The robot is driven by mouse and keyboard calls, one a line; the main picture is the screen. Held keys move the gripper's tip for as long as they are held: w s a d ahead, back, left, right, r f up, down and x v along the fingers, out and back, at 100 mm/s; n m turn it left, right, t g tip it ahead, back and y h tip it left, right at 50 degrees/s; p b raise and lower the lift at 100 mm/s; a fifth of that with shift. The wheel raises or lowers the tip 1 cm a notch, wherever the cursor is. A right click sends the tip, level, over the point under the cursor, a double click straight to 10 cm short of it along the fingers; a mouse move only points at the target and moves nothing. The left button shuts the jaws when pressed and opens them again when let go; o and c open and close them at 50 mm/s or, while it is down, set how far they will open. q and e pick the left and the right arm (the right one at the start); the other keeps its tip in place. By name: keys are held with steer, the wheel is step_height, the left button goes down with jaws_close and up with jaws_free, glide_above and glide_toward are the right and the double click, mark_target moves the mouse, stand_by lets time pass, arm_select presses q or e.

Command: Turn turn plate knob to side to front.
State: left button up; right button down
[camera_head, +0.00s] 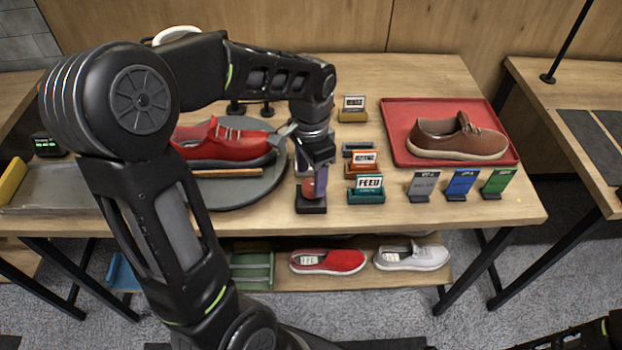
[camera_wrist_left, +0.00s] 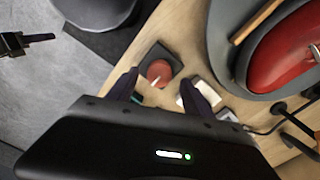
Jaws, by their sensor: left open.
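The turn plate knob is a round red knob (camera_head: 308,187) on a small black base (camera_head: 311,206), at the table's front edge. In the left wrist view the knob (camera_wrist_left: 158,71) has a pale pointer mark and lies between my left fingertips. My left gripper (camera_head: 318,180) is open, pointing down at the knob and partly hiding it; contact cannot be told. The grey round turn plate (camera_head: 245,194) carries a red sneaker (camera_head: 215,145), its toe toward the right. Part of my right gripper (camera_head: 560,338) shows at the bottom right corner, away from the table.
Small label stands, including a green FEED sign (camera_head: 366,196), stand just right of the knob. A red tray (camera_head: 395,133) holds a brown shoe (camera_head: 455,138). A wooden stick (camera_head: 228,173) lies by the red sneaker. More shoes lie on the lower shelf (camera_head: 300,283).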

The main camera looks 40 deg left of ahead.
mark_target(311, 184)
arm_select(q)
step_height(311, 184, up, 6)
steer(key=shift+f, duration=0.2)
stand_by(0.5)
